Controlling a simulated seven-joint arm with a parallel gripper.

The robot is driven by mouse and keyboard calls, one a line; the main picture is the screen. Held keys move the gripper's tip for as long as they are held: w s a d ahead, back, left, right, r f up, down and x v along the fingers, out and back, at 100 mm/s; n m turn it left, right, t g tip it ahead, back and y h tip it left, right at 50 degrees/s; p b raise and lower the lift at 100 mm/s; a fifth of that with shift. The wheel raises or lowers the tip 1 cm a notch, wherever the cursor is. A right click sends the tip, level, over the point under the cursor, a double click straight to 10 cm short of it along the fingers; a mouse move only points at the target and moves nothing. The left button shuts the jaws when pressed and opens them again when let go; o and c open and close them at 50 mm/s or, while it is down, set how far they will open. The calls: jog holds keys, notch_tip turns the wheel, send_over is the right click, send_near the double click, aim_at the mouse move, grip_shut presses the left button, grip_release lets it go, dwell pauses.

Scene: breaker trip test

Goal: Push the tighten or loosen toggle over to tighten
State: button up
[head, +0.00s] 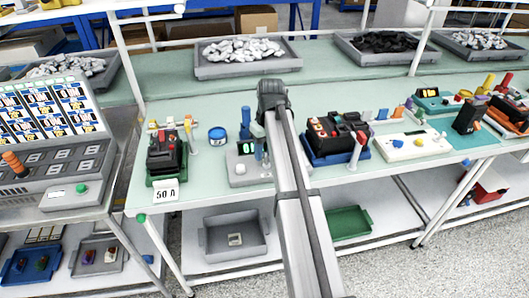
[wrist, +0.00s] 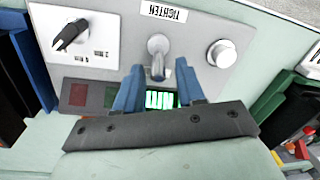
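The grey tester box (head: 240,172) stands on the bench, partly hidden by my arm in the head view. In the wrist view its panel (wrist: 112,68) shows the toggle (wrist: 158,50), a grey metal lever at the middle, below an upside-down TIGHTEN label (wrist: 163,12). The lever runs between the label side and the lit green display (wrist: 161,99); I cannot tell firmly which way it leans. My gripper (wrist: 160,68) has two blue fingers spread apart over the display, with the toggle's lower end between or just beyond their tips. I see no clear contact.
The panel also carries a black pointer knob (wrist: 72,35), a round silver knob (wrist: 222,53) and a dark red window (wrist: 78,95). On the bench, a black breaker in a green holder (head: 166,155) is left and a blue-based fixture (head: 338,140) is right.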

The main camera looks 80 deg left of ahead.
jog(key=shift+f, duration=0.4)
jog(key=shift+c, duration=0.5)
grip_shut()
